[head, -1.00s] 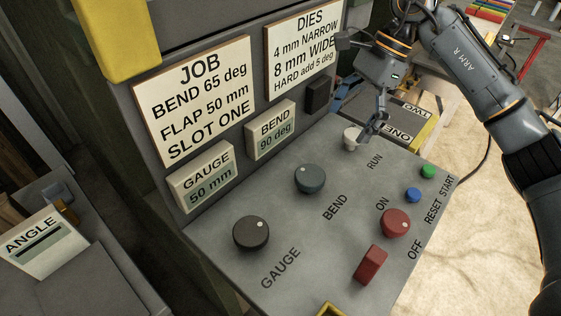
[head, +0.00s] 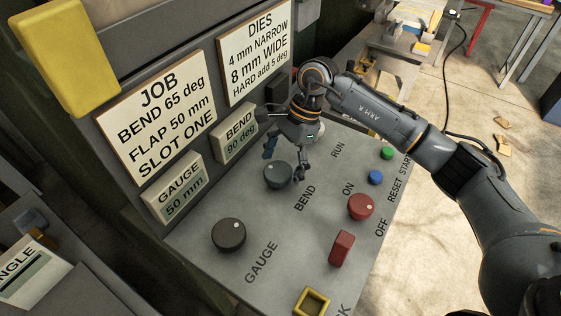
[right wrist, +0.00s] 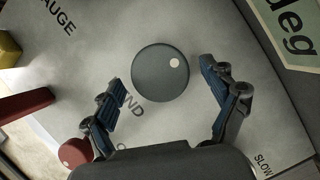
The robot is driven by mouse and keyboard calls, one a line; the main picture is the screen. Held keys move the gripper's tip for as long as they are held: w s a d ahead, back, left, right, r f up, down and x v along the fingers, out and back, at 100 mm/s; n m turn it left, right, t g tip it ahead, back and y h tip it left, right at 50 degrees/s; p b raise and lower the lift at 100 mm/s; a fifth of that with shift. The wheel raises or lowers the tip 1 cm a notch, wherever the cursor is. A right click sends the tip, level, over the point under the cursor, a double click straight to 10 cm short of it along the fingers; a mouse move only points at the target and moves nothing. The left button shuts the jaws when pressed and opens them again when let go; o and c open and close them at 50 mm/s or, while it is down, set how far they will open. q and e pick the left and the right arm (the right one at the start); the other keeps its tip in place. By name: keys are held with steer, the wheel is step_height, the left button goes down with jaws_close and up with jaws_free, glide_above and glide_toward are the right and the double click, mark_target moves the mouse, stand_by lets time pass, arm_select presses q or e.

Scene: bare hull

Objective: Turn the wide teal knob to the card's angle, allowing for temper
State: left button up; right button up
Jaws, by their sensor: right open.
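The wide teal knob (head: 277,175), dark grey-teal with a pale dot, sits on the sloping panel beside the label BEND. In the right wrist view the knob (right wrist: 157,80) lies between and slightly beyond the two open fingers, with its pale dot toward the upper right. My right gripper (head: 285,158) is open above the knob, apparently not touching it. The job card (head: 157,111) reads BEND 65 deg, FLAP 50 mm, SLOT ONE. The dies card (head: 255,52) reads 4 mm NARROW, 8 mm WIDE, HARD add 5 deg. The BEND display (head: 236,134) reads 90 deg. My left gripper is out of view.
A black GAUGE knob (head: 229,235) stands nearer, with the GAUGE display (head: 180,187) at 50 mm. A red knob (head: 361,206), red lever (head: 341,248), blue button (head: 376,177) and green button (head: 387,153) lie rightward. A yellow square frame (head: 312,302) is at the panel's near edge.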

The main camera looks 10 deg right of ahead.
steer(key=shift+a+f, duration=0.1)
steer(key=shift+f, duration=0.15)
steer(key=c, duration=1.1)
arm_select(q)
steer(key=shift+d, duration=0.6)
